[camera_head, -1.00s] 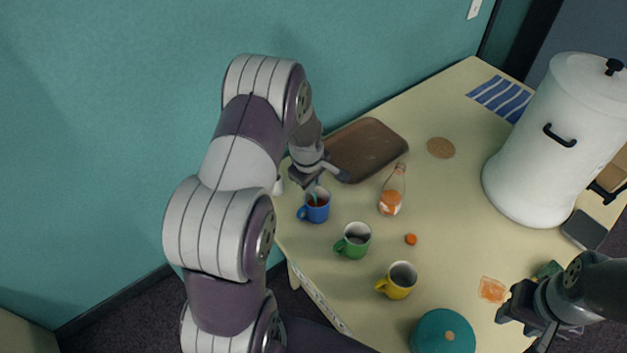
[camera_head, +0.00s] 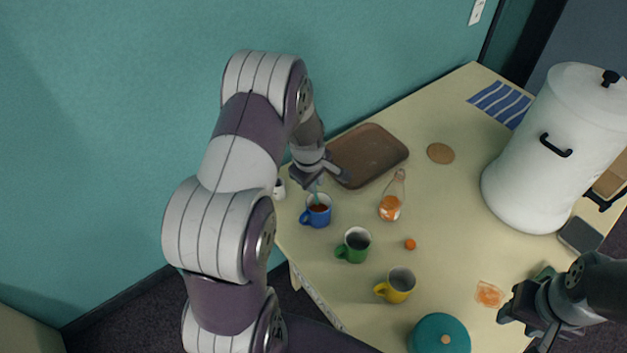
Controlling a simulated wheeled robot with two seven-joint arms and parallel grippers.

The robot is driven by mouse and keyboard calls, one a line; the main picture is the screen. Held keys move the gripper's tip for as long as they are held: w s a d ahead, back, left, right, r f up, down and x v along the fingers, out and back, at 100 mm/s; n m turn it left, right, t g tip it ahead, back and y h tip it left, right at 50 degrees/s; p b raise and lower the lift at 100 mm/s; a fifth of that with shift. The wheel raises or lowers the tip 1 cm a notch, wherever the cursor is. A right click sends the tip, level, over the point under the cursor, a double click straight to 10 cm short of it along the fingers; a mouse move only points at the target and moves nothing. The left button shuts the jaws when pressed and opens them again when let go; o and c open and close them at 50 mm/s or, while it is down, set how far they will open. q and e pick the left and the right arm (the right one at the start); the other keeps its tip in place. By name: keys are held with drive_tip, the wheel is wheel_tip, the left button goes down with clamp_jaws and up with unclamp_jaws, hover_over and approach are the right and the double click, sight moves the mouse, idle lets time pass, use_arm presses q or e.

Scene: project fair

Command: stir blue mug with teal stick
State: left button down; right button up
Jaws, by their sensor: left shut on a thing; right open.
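The blue mug (camera_head: 317,217) stands upright on the table's left side, with reddish-brown contents inside. My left gripper (camera_head: 318,184) is above the mug, shut on the teal stick (camera_head: 316,196). The stick points down into the mug's opening; only a short part of it shows, and its lower end is hidden in the mug. My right gripper (camera_head: 521,322) is open and empty over the table's lower right, far from the mug.
A green mug (camera_head: 354,246) and a yellow mug (camera_head: 398,287) stand nearby, toward the lower right. A white mug (camera_head: 280,190) is close on the left. A brown tray (camera_head: 368,152), glass bottle (camera_head: 391,203) and large white urn (camera_head: 550,150) stand behind and right.

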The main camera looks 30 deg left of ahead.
use_arm(q)
drive_tip(key=shift+r, duration=0.15)
drive_tip(key=p+v, duration=0.2)
drive_tip(key=w+p+v, duration=0.1)
drive_tip(key=p+v, duration=0.1)
drive_tip(key=v, duration=0.1)
idle(0.5)
